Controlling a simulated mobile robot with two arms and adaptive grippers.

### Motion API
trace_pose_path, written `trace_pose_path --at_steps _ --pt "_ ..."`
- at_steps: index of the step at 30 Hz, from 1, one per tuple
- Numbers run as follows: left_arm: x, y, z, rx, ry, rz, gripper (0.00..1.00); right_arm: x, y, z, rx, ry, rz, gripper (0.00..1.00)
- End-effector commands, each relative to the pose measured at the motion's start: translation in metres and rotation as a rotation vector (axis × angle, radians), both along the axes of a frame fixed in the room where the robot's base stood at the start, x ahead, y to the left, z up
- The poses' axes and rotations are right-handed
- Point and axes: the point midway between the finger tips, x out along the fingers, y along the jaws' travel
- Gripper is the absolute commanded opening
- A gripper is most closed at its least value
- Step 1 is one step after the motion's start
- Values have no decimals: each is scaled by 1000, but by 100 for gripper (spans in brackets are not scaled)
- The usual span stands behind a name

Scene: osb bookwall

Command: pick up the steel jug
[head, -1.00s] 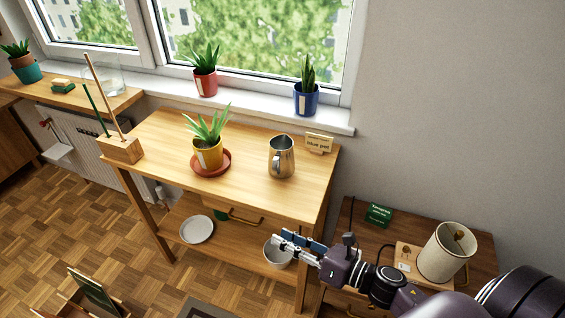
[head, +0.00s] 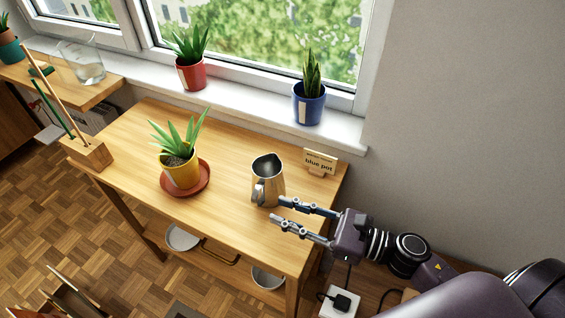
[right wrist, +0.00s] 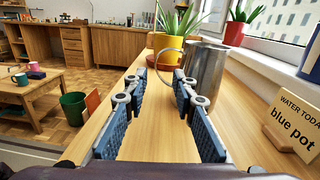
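The steel jug (head: 269,181) stands upright on the wooden table, with its handle on its left front side. In the right wrist view the jug (right wrist: 208,82) is ahead and right of centre, partly behind the right finger. Its looped handle (right wrist: 168,50) shows left of the body, ahead of the gap between the fingers. My right gripper (head: 279,210) is open and empty, at the jug's near right side in the head view. The right wrist view also shows its parted fingers (right wrist: 157,88). I cannot tell whether a finger touches the jug. My left gripper is out of view.
A yellow potted plant (head: 181,170) on a red saucer stands left of the jug. A "blue pot" sign (head: 320,162) stands to its right. Red (head: 190,74) and blue (head: 309,105) pots sit on the sill. A wooden block (head: 88,155) holds sticks at the table's left end.

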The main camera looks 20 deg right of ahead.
Motion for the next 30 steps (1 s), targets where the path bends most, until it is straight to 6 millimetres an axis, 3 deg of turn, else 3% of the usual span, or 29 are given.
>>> trace_pose_path --at_steps 5,14,22,30 --pt "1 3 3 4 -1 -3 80 4 6 2 3 0 2 25" --pt "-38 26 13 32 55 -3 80 24 27 3 3 0 0 25" --pt "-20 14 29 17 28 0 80 47 54 3 4 -1 0 25" --pt "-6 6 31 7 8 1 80 51 60 0 1 1 0 25"
